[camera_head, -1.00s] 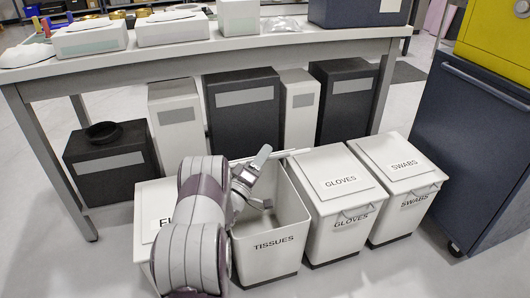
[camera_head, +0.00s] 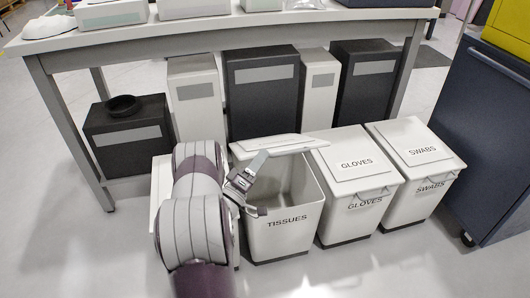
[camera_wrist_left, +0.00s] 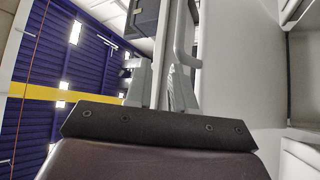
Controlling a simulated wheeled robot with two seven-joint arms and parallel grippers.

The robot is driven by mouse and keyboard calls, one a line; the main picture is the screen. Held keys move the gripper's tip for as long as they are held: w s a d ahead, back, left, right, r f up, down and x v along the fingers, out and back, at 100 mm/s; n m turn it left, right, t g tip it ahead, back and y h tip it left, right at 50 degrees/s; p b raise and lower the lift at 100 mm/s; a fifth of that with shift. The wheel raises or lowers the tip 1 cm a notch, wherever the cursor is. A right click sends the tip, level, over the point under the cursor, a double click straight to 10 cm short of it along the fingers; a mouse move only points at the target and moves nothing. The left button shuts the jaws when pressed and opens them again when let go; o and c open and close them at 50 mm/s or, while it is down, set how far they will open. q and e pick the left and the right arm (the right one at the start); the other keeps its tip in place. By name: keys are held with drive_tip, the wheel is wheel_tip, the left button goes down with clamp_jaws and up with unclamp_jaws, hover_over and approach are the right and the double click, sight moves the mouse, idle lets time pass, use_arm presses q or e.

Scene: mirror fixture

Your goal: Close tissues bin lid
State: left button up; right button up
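The tissues bin (camera_head: 284,233) is a white bin with "TISSUES" on its front, standing in the row under the table's front edge. Its white lid (camera_head: 285,144) is tilted above the back of the opening, and the inside of the bin still shows. My left gripper (camera_head: 259,186) is at the bin's left side and opening, with its fingers apart. Its upper finger reaches up to the lid's edge; I cannot tell if it touches. In the left wrist view the fingers (camera_wrist_left: 163,80) stand apart, with a pale narrow strip between them. My right gripper is out of view.
Closed gloves (camera_head: 355,184) and swabs (camera_head: 418,158) bins stand close on the right. Another white bin (camera_head: 161,180) is mostly hidden behind my left arm. A table (camera_head: 215,40) stands behind, with dark and white boxes under it. A dark cabinet (camera_head: 490,140) is at right.

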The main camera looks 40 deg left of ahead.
use_arm(q)
drive_tip(key=v, duration=0.3)
drive_tip(key=shift+s+f, duration=0.15)
drive_tip(key=shift+f, duration=0.05)
idle(0.4)
